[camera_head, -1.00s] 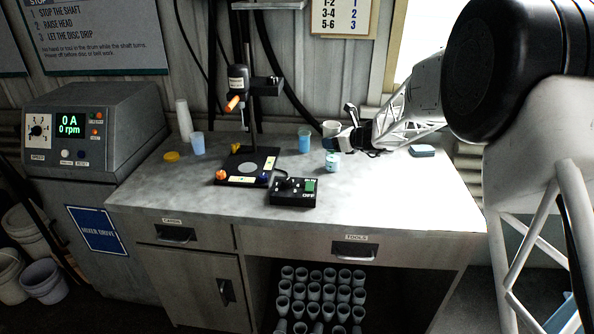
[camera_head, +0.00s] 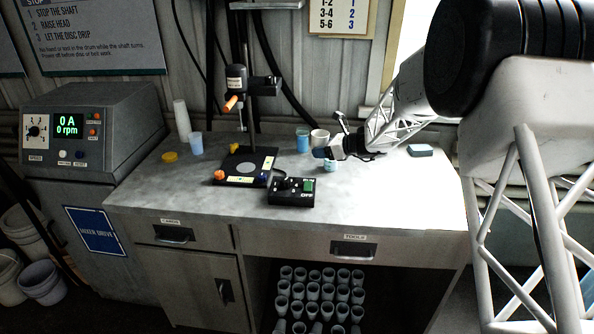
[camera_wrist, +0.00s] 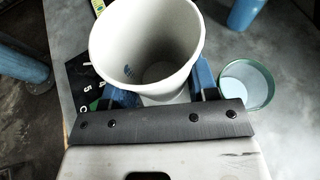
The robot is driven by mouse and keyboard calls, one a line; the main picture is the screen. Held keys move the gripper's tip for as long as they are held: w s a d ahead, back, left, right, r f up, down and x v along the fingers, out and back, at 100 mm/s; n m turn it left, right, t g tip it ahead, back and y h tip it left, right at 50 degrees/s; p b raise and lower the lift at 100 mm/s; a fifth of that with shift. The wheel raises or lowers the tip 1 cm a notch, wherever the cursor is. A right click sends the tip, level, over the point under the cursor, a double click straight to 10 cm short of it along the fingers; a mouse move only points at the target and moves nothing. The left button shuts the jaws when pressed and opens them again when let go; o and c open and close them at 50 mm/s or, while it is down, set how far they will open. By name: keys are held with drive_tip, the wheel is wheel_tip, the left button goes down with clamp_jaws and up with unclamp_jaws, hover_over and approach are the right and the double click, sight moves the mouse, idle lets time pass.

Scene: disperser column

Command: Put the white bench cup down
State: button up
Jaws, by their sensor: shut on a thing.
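The white bench cup (camera_wrist: 145,85) is between the blue fingers of my gripper (camera_wrist: 163,92) in the wrist view. It is open at the top and looks empty inside. In the head view the cup (camera_head: 320,138) shows just behind and above my gripper (camera_head: 323,153), over the right half of the bench. My gripper is shut on it. The fingers and wrist hide its lower part, so I cannot tell whether its base touches the bench top (camera_head: 400,190).
A blue beaker (camera_head: 303,141) stands to the left in the head view. The ON/OFF switch box (camera_head: 292,190) is at the front. The bench's right front is clear.

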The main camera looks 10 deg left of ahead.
hover_over(321, 180)
drive_tip(key=shift+s+a+f, duration=0.1)
drive_tip(key=shift+f, duration=3)
drive_tip(key=shift+f, duration=1.9)
drive_tip(key=shift+f, duration=0.15)
drive_tip(key=o, duration=0.7)
drive_tip(key=shift+r, duration=0.2)
drive_tip(key=v, duration=1.2)
drive_tip(key=shift+s, duration=0.1)
